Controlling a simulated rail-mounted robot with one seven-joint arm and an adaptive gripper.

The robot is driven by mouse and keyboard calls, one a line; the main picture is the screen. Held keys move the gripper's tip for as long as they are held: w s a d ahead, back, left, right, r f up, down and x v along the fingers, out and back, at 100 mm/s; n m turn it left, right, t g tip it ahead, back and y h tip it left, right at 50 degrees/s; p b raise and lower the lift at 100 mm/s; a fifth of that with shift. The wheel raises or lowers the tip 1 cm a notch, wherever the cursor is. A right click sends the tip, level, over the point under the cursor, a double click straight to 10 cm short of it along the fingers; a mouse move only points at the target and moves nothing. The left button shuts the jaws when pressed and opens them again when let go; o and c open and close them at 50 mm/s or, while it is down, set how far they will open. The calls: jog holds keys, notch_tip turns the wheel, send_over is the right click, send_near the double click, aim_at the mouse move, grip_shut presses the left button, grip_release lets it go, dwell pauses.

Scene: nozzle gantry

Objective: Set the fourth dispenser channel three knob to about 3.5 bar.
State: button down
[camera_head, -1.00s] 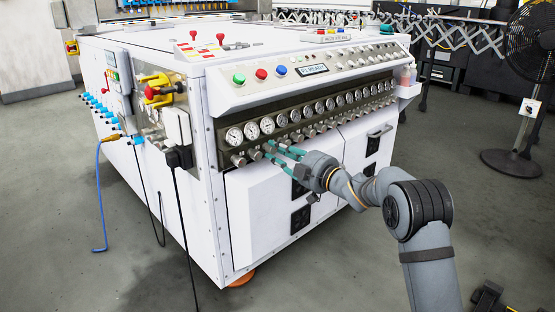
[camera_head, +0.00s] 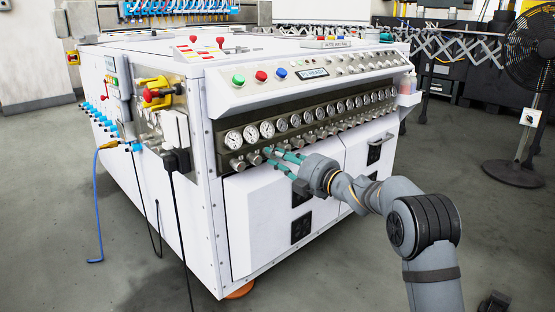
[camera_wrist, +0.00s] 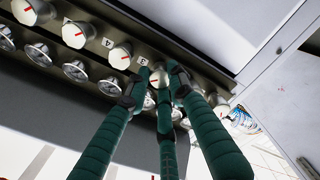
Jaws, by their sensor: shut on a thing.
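My gripper (camera_head: 268,156) has green fingers and sits at the row of knobs near the left end of the machine's dark front panel (camera_head: 224,155). In the wrist view, the fingers (camera_wrist: 162,77) are closed around a silver knob (camera_wrist: 160,80) with a red mark. The fingers partly cover this knob. White-faced gauges (camera_head: 267,129) run in a row above the knobs.
Neighbouring knobs (camera_wrist: 121,53) with red pointers stand close beside the held one. Sloped above is a control panel with green (camera_head: 238,79), red (camera_head: 261,76) and blue (camera_head: 282,74) buttons. Cabinet doors (camera_head: 258,215) lie below.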

jog(key=shift+s+a+r, duration=0.1)
jog(key=shift+s+a, duration=0.1)
jog(key=shift+a, duration=0.05)
jog(key=c, duration=1.8)
grip_release()
jog(key=shift+o, duration=1.4)
jog(key=shift+d, duration=0.1)
jog(key=shift+d, duration=0.1)
jog(key=v, duration=1.1)
jog(key=shift+s+d, duration=0.25)
jog(key=shift+s, duration=0.05)
